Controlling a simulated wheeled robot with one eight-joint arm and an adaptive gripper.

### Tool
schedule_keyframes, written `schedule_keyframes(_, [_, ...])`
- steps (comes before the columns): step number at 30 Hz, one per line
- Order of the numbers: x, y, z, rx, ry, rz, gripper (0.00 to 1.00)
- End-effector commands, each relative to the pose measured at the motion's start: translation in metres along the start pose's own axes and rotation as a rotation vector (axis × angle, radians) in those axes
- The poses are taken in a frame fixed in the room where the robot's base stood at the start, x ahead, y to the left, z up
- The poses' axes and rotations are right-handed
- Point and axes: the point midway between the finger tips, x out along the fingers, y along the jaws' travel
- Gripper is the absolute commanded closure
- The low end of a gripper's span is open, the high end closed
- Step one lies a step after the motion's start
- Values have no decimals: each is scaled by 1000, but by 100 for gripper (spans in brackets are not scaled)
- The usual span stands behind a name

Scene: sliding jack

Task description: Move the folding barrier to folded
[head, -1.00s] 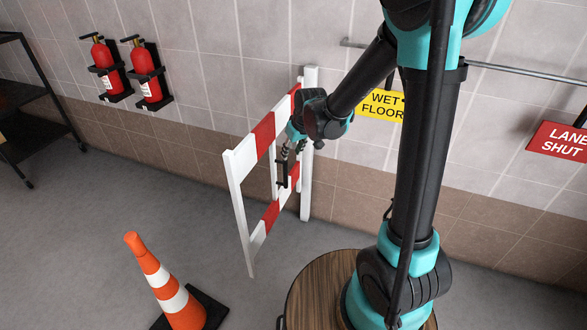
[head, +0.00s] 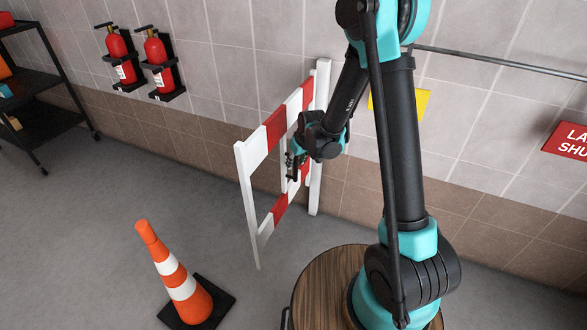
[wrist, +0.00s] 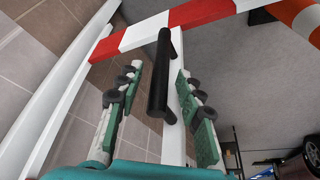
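The folding barrier (head: 247,163), with red and white rails and white uprights, juts out from a white post (head: 320,130) by the wall. It also shows in the wrist view (wrist: 204,14). My gripper (head: 292,163) is at the barrier's middle upright. In the wrist view, the black bar handle (wrist: 160,85) on that upright lies between the two fingers of my gripper (wrist: 155,100). The fingers are apart, with gaps on both sides of the handle. In the head view my gripper hides most of the handle.
An orange and white cone (head: 174,275) stands on the floor in front of the barrier. Two fire extinguishers (head: 159,62) hang on the wall at left, near a black shelf (head: 45,130). A yellow sign (head: 411,104) is on the wall behind my arm.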

Motion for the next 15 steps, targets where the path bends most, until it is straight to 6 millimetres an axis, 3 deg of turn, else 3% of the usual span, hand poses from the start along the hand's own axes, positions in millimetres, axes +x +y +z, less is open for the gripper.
schedule_keyframes(6, [30, 0, -1, -1, 0, 0, 63])
schedule_keyframes(15, [51, 0, 0, -1, 0, 0, 63])
